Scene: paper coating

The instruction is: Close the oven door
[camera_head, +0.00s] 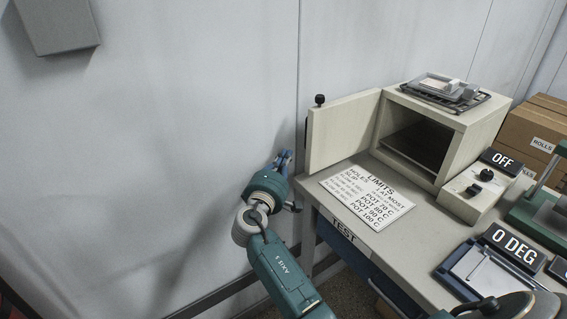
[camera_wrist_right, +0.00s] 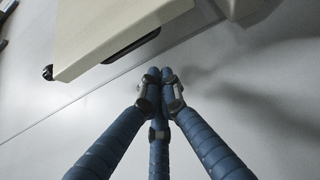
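The oven (camera_head: 462,137) is a beige box on the bench with a dark, open cavity. Its door (camera_head: 343,128) stands open, swung out to the left, with a black knob (camera_head: 319,100) at its top outer corner. My right gripper (camera_head: 284,158) is left of the door's outer edge, close to the wall. In the right wrist view, its blue fingers (camera_wrist_right: 162,74) are drawn together at the tips with nothing between them. The door (camera_wrist_right: 105,30) shows there just beyond the fingertips, with a dark strip along it; contact cannot be told. My left gripper is not in view.
A tray (camera_head: 445,93) lies on the oven. Cardboard boxes (camera_head: 530,130) stand at right. The wall is close behind my right gripper.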

